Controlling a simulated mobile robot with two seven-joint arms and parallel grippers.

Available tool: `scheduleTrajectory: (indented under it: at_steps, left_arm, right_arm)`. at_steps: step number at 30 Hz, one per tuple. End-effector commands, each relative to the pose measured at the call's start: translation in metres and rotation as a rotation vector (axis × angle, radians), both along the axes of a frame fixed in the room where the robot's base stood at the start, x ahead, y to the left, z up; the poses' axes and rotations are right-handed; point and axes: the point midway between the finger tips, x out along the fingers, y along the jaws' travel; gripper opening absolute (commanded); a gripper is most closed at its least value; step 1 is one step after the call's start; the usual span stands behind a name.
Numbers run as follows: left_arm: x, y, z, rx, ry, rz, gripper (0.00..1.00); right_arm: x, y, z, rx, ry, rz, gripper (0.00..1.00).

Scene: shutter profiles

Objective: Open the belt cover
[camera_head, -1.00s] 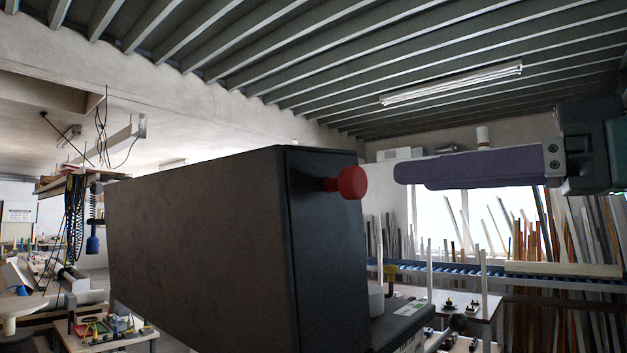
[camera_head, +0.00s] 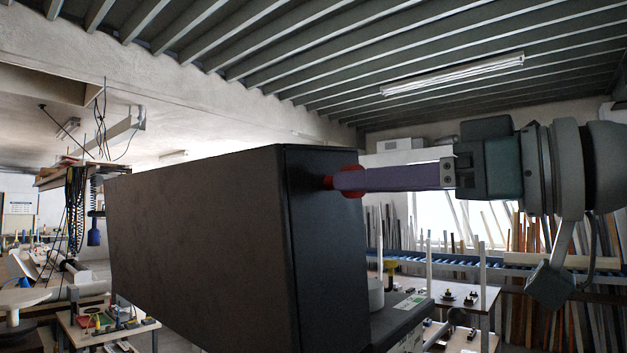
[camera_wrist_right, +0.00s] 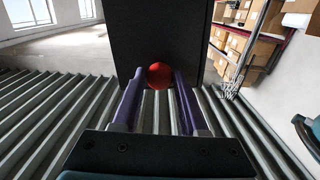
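The belt cover (camera_head: 205,235) is a large dark box-shaped housing in the middle of the head view, and its dark face also shows in the right wrist view (camera_wrist_right: 158,40). A red knob (camera_head: 328,183) sticks out from its right-hand face near the top. In the right wrist view the red knob (camera_wrist_right: 159,76) lies between the tips of the two purple fingers, with small gaps at its sides. My right gripper (camera_head: 352,179) is open around the knob; its near finger hides most of the knob in the head view. My left gripper is in neither view.
A dark machine part with a label (camera_head: 402,322) sits below and right of the cover. A table with small parts (camera_head: 455,297) and a blue roller conveyor (camera_head: 440,261) stand behind. Long profiles lean at the right wall. Shelves with boxes (camera_wrist_right: 240,50) show in the wrist view.

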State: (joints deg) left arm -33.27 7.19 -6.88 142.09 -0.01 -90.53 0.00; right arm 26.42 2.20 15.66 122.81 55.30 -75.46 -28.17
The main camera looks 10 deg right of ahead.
Motion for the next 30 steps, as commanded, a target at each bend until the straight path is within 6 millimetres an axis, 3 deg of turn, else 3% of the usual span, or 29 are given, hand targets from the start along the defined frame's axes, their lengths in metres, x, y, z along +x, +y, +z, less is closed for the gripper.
scheduleTrajectory:
  at_steps: [1,11,30]
  left_arm:
    - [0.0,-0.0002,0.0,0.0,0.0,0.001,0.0]
    - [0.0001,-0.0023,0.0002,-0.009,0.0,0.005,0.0]
    - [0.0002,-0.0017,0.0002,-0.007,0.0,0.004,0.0]
  right_arm:
    - [-0.0001,0.0,-0.0001,0.0,0.0,0.0,0.36]
    - [-0.0003,0.0001,-0.0001,0.0,0.0,0.001,0.0]
    - [-0.0007,0.0005,0.0,0.0,0.0,0.003,0.0]
